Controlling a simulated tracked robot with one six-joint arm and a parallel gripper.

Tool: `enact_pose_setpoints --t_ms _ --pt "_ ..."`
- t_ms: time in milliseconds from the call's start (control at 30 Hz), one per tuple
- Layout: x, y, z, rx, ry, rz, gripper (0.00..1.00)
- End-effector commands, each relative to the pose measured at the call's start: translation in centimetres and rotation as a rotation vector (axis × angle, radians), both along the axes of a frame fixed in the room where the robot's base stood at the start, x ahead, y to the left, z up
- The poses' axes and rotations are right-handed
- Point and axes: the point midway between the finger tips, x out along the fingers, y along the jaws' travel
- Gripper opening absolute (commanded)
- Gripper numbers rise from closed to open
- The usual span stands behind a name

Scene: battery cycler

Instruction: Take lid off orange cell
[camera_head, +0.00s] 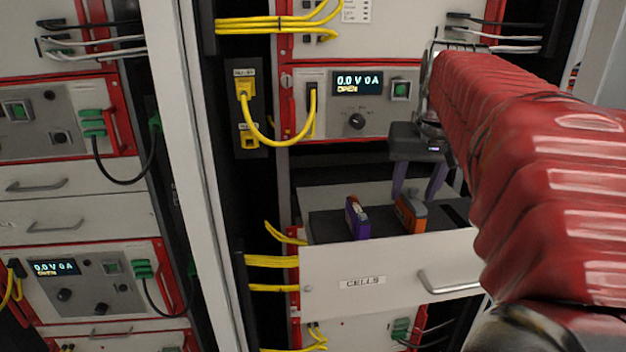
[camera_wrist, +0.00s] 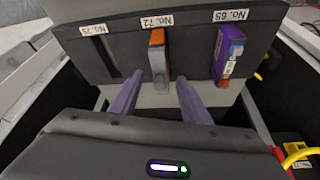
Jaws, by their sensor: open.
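The orange cell (camera_head: 409,216) stands in the open drawer, and it also shows in the wrist view (camera_wrist: 157,38) in the slot labelled No. 72. A grey cap-like part on it (camera_wrist: 160,66), apparently its lid, faces my gripper. My gripper (camera_wrist: 161,79) is open and empty. Its two purple-grey fingers point at the orange cell, one towards each side of the grey part. In the head view my gripper (camera_head: 416,193) is just above and behind the cell. Whether the fingers touch the lid cannot be told.
A purple cell (camera_head: 357,219) stands to the left in the same drawer; the wrist view shows it by No. 65 (camera_wrist: 229,50). Another slot (camera_wrist: 104,57) is empty. The drawer front (camera_head: 390,275) is labelled CELLS. A cycler panel (camera_head: 357,100) reads 0.0 V 0 A, OPEN. Yellow cables (camera_head: 278,138) hang left.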

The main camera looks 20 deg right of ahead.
Motion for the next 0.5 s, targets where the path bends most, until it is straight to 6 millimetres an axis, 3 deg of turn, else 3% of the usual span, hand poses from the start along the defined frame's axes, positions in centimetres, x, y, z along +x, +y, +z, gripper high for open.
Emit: enact_pose_setpoints --t_ms 67,500 --pt "-0.01 -0.01 0.01 0.0 0.0 0.0 0.43" --pt "-0.01 -0.02 0.01 0.0 0.0 0.0 0.12"
